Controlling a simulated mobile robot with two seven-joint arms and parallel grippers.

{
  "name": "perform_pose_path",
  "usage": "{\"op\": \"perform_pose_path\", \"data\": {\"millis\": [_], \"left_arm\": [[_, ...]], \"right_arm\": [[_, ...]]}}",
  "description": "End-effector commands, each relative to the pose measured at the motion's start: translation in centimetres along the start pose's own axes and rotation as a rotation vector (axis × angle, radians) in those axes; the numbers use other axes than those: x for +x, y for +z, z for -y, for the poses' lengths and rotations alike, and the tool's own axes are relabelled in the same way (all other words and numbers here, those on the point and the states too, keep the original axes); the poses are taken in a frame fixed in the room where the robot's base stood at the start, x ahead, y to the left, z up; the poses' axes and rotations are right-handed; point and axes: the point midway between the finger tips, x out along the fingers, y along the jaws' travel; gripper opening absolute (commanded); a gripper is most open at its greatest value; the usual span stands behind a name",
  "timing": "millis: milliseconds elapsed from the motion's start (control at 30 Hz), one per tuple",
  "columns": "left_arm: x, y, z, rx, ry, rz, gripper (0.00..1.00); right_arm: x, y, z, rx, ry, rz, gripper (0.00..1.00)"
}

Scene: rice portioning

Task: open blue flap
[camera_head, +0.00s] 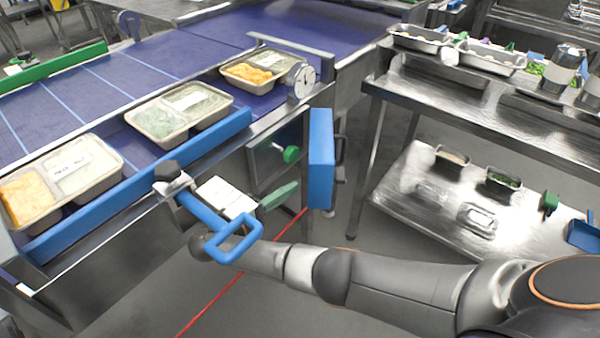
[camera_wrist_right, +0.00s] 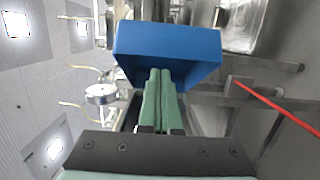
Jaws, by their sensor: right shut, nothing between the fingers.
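The blue flap (camera_head: 321,158) is an upright blue panel at the side of the conveyor frame, seen nearly edge-on in the head view. In the right wrist view the blue flap (camera_wrist_right: 165,42) fills the upper middle, straight ahead of the fingers. My right gripper (camera_head: 284,193) is just left of the flap's lower part, its green fingers pointing up and right. In the right wrist view the right gripper (camera_wrist_right: 160,73) has its green fingers together and empty, their tips overlapping the flap's lower edge. I cannot tell whether they touch it. My left gripper is out of view.
A blue bar handle (camera_head: 233,240) sticks out from the conveyor side above my right wrist. Food trays (camera_head: 120,170) stand on the belt behind a blue rail (camera_head: 150,180). A round dial (camera_head: 302,82) sits above the flap. A steel table (camera_head: 470,112) stands right, with floor between.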

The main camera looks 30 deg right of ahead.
Motion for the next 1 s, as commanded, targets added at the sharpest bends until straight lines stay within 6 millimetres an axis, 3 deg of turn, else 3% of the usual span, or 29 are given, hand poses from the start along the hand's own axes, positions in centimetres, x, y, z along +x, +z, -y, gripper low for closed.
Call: {"op": "perform_pose_path", "data": {"millis": [600, 1000], "left_arm": [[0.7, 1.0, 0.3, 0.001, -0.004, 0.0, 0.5], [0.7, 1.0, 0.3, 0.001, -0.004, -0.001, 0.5]], "right_arm": [[8.9, 0.1, 0.0, 0.0, 0.002, 0.002, 0.0], [9.7, 0.0, 0.0, 0.0, 0.0, 0.0, 0.0]]}}
